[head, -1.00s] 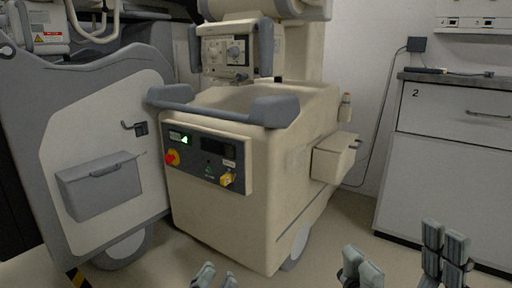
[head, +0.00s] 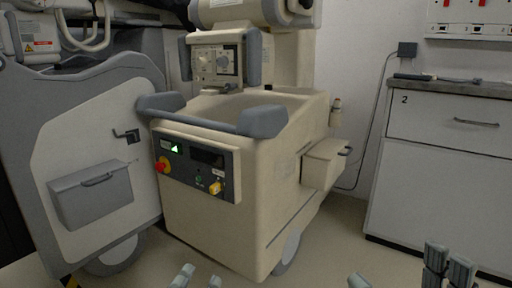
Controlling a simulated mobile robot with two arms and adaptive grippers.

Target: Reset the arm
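My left gripper (head: 198,280) shows only as two grey fingertips at the bottom edge, left of centre, in the head view. The tips stand apart with floor visible between them. My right gripper (head: 403,274) is at the bottom right, with its grey padded fingers spread apart and nothing seen between them. Both grippers are cut off by the lower picture edge, and both arms are hidden. Neither gripper visibly touches anything.
A cream mobile cart (head: 225,190) with grey bumper, red and yellow knobs and a screen unit stands ahead. A grey-white machine (head: 90,165) is beside it on the left. A white cabinet (head: 430,200) stands on the right. Floor (head: 335,235) lies clear between cart and cabinet.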

